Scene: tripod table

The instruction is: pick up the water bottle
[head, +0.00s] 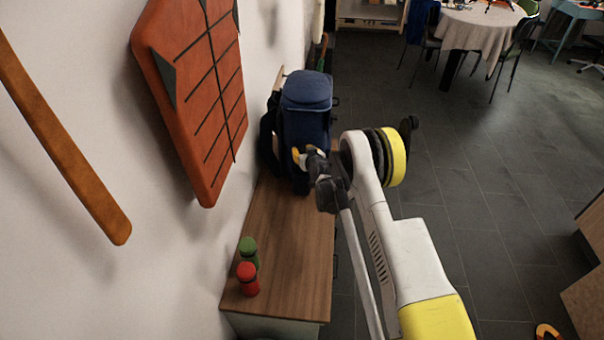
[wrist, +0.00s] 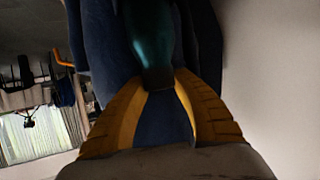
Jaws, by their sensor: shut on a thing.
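A teal bottle with a dark end (wrist: 150,35) shows in the wrist view, between and just beyond the yellow fingertips. My gripper (wrist: 159,80) is shut on its dark end. In the head view my gripper (head: 301,157) is at the front of a dark blue backpack (head: 306,115). The bottle cannot be made out there. The backpack (wrist: 98,40) also fills much of the wrist view behind the bottle. Whether the bottle touches the backpack I cannot tell.
The backpack stands on a wooden cabinet top (head: 290,235) against the wall. A green shaker (head: 248,250) and a red shaker (head: 247,280) stand at its near end. A red-orange panel (head: 200,95) hangs on the left wall. The tiled floor (head: 480,190) to the right is mostly clear.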

